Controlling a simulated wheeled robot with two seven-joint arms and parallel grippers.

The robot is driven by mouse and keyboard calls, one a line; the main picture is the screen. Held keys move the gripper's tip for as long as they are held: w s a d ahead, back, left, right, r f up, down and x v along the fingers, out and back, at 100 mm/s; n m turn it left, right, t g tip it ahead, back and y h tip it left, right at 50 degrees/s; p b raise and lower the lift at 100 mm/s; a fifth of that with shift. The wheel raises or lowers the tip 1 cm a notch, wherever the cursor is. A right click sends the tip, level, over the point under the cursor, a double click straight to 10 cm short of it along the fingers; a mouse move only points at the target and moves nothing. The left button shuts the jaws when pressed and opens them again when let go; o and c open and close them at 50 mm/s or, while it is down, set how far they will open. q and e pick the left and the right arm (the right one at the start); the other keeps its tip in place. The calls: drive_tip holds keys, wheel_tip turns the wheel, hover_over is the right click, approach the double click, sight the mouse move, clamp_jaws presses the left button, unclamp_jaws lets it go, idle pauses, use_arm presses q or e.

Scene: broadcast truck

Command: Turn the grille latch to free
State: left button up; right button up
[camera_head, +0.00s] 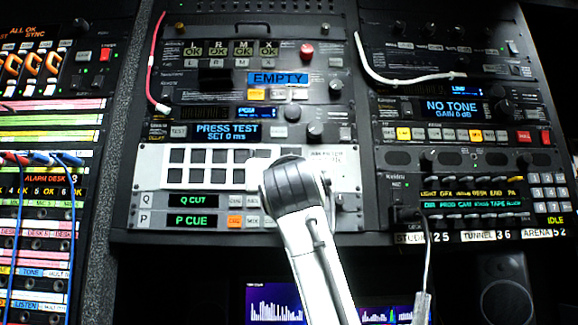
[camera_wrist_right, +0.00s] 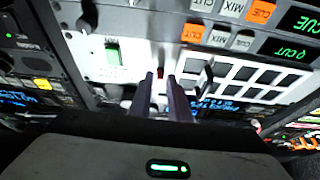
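The white filter panel, a grille with rows of dark square openings (camera_head: 200,170), is in the middle rack in the head view. It shows upside down in the right wrist view (camera_wrist_right: 235,72). My right gripper (camera_wrist_right: 161,77) is in front of the panel's plain end beside the grille. Its two dark fingers stand a narrow gap apart. A small red part (camera_wrist_right: 160,72) shows between or just behind the fingertips; I cannot tell whether they touch it, or whether it belongs to the latch. My right arm hides this spot in the head view. My left gripper is not in view.
Q CUT (camera_head: 193,201) and P CUE (camera_head: 190,220) displays with buttons lie just below the grille. A PRESS TEST display (camera_head: 226,132) and knobs sit above it. A red cable (camera_head: 154,65) and a white cable (camera_head: 400,80) hang on the racks. A green window (camera_wrist_right: 113,53) is near the fingers.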

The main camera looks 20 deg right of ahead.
drive_tip(key=shift+o, duration=0.8)
drive_tip(key=shift+s, duration=0.1)
drive_tip(key=b+v, duration=0.3)
drive_tip(key=v, duration=0.7)
drive_tip(key=shift+b, duration=0.4)
